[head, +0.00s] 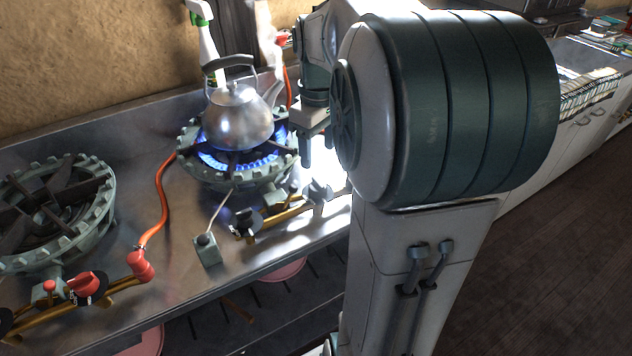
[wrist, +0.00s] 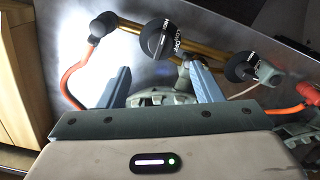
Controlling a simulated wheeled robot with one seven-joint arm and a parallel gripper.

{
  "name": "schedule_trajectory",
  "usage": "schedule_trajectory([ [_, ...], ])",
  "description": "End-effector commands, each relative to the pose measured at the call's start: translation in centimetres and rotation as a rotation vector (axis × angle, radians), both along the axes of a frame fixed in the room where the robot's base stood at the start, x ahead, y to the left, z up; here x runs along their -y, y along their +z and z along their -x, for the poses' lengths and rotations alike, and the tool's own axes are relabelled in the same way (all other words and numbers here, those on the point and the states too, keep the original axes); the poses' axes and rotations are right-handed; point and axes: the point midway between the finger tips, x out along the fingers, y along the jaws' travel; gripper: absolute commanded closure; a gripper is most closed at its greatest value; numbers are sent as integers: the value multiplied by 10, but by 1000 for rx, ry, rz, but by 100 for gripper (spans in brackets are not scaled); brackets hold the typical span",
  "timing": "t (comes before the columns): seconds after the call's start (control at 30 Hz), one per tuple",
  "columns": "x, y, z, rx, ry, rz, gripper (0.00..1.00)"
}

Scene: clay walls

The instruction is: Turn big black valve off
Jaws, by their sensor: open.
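Two black valve knobs with white lettering sit on the brass pipe at the front of the lit burner. In the wrist view, the larger-looking black valve (wrist: 160,40) lies just beyond my fingertips, between their lines. It seems to be the right-hand knob (head: 320,191) in the head view. The other black knob (wrist: 240,66) is right of the fingers; it also shows in the head view (head: 243,224). My gripper (wrist: 157,76) is open and empty, apart from both knobs. In the head view, my gripper (head: 318,152) points down above the right knob, partly hidden by my arm.
A steel kettle (head: 238,117) stands on the lit burner (head: 235,178), with blue flames close to my gripper. An unlit burner (head: 55,210) and a red valve (head: 88,285) are left. An orange hose (head: 160,205) crosses the steel counter. A spray bottle (head: 204,35) stands behind.

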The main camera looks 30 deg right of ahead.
Motion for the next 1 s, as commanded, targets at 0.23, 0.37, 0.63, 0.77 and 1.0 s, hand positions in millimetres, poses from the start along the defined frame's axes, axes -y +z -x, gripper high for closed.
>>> schedule_trajectory([
  [0.23,0,-57,1,-4,-1,-1,41],
  [0.37,0,-77,1,-3,-1,-1,41],
  [0.63,0,-95,0,0,-1,0,41],
  [0.77,0,-95,0,0,-1,0,41],
  [1.0,0,-95,0,0,-1,0,74],
])
